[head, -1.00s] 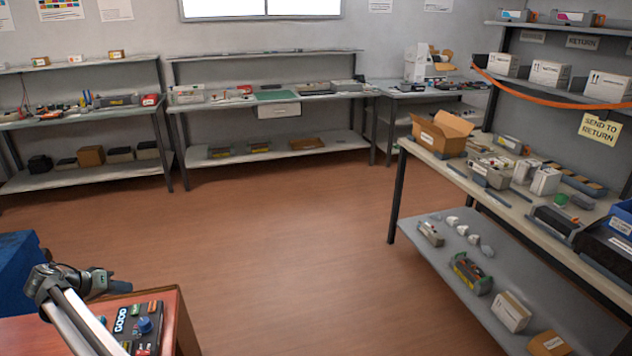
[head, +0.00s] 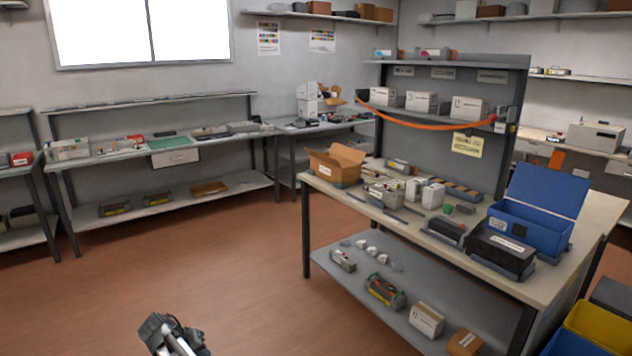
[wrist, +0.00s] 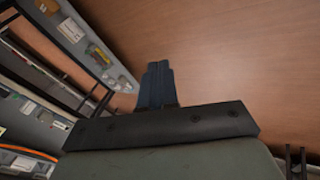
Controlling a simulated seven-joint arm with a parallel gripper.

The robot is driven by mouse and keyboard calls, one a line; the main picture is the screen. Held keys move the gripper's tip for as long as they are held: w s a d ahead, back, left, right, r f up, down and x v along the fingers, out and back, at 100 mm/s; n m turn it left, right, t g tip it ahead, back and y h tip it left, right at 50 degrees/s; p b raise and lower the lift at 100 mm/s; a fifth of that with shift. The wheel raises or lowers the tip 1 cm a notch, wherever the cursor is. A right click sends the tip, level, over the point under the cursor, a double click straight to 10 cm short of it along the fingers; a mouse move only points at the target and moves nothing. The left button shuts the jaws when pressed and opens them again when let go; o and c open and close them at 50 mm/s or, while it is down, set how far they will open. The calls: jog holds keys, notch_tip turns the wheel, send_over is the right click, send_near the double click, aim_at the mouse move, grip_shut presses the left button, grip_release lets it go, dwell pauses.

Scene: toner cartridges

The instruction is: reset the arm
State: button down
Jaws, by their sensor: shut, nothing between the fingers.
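My gripper (wrist: 157,85) shows in the wrist view with its two dark fingers together and nothing between them. It hangs over bare brown floor, apart from the workbench (wrist: 62,55) at the left of that view. In the head view only part of my arm shows at the bottom edge, and the fingertips cannot be made out there.
A workbench (head: 330,184) on the right carries an open cardboard box (head: 335,165), cartridges and a blue open bin (head: 530,225). Its lower shelf (head: 335,280) holds boxes. An orange strap (head: 400,119) hangs across the rack above. The brown floor (head: 200,265) between the benches is clear.

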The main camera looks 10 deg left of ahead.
jog(key=w+d+f+m+g, duration=0.1)
jog(key=w+d+f, duration=0.1)
jog(key=d, duration=1)
jog(key=w+d+f+m+g, duration=0.1)
jog(key=w+d+f, duration=0.15)
jog(key=d, duration=0.85)
jog(key=w+d+f+m+g, duration=0.1)
jog(key=d+f+g, duration=0.15)
jog(key=d, duration=0.95)
jog(key=s+d+f+m+y, duration=0.1)
jog(key=s+d, duration=0.2)
jog(key=d, duration=0.6)
jog(key=s+d+f+m+y, duration=0.1)
jog(key=s+d, duration=0.3)
jog(key=d, duration=0.5)
jog(key=s+d+f+m+y, duration=0.1)
jog(key=s+d+f, duration=0.15)
jog(key=d, duration=0.65)
jog(key=s+f+g, duration=0.3)
jog(key=s+f, duration=0.7)
jog(key=s, duration=0.5)
jog(key=s+f+g, duration=0.4)
jog(key=s+f, duration=0.5)
jog(key=s, duration=0.6)
jog(key=shift+s+a+f, duration=0.25)
jog(key=shift+f, duration=0.15)
jog(key=shift+g, duration=0.25)
